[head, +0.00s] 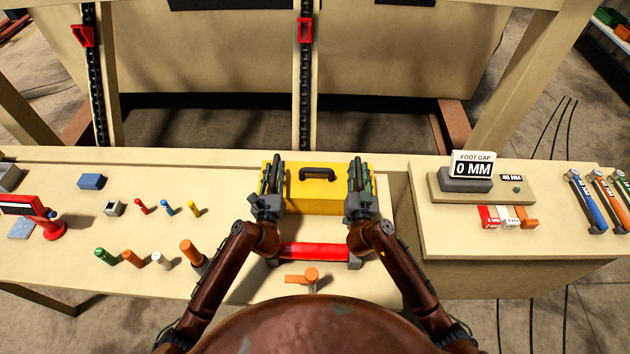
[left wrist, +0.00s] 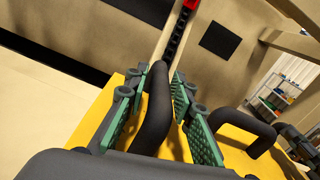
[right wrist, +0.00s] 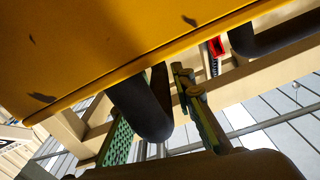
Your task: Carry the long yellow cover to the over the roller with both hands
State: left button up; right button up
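The long yellow cover (head: 318,198) sits on the bench behind the red roller (head: 315,251), with a black middle handle (head: 318,173) on top. My left gripper (head: 271,180) is at the cover's left end. In the left wrist view its green-padded fingers stand on both sides of a black end handle (left wrist: 153,110), with gaps showing. My right gripper (head: 360,180) is at the cover's right end. In the right wrist view its fingers straddle the other end handle (right wrist: 146,106), apart from it.
An orange knob (head: 303,277) stands in front of the roller. A frame with chains (head: 304,90) rises behind.

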pick_arm(q)
grip_shut()
pick_arm(e)
grip_shut()
